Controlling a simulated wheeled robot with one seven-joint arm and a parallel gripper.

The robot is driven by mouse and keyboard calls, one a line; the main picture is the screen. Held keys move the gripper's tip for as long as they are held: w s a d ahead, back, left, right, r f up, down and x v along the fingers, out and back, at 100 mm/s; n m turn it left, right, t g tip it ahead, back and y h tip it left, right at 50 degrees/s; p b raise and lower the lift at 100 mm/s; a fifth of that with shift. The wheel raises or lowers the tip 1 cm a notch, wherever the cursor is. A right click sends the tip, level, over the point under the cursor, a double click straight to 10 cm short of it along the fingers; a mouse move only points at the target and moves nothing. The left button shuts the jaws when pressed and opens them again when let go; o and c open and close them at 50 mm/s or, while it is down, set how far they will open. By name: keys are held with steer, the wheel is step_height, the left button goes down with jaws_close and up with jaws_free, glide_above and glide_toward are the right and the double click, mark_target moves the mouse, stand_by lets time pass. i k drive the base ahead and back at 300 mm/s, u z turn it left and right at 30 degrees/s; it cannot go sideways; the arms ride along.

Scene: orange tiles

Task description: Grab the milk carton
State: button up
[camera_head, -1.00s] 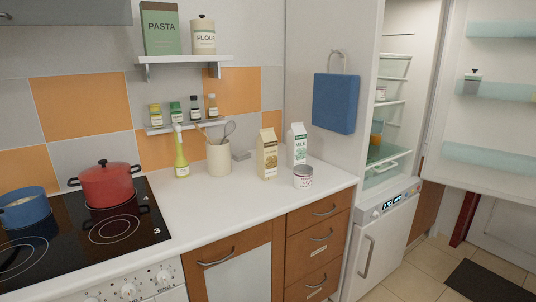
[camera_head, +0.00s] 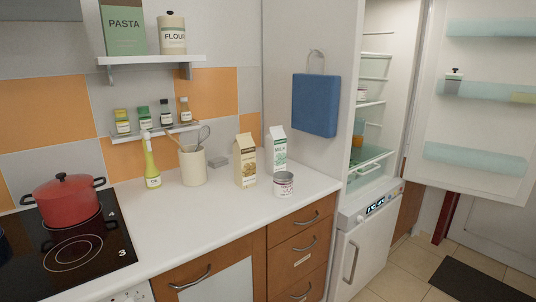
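The milk carton (camera_head: 276,148) is white with green print and a gabled top. It stands upright on the white counter (camera_head: 215,225) near the right-hand wall. A beige and brown carton (camera_head: 245,161) stands just to its left and a little nearer. A small white can (camera_head: 283,184) stands in front of the milk carton and hides its lower part. My gripper does not show in the head view.
A utensil pot (camera_head: 193,166) and an oil bottle (camera_head: 151,163) stand to the left. A red pot (camera_head: 67,200) sits on the black stove. The spice shelf (camera_head: 158,133) hangs above. The fridge door (camera_head: 487,110) stands open at right. The counter's front is clear.

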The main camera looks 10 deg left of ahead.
mark_target(276, 138)
steer(key=z, duration=0.05)
steer(key=i, duration=1.7)
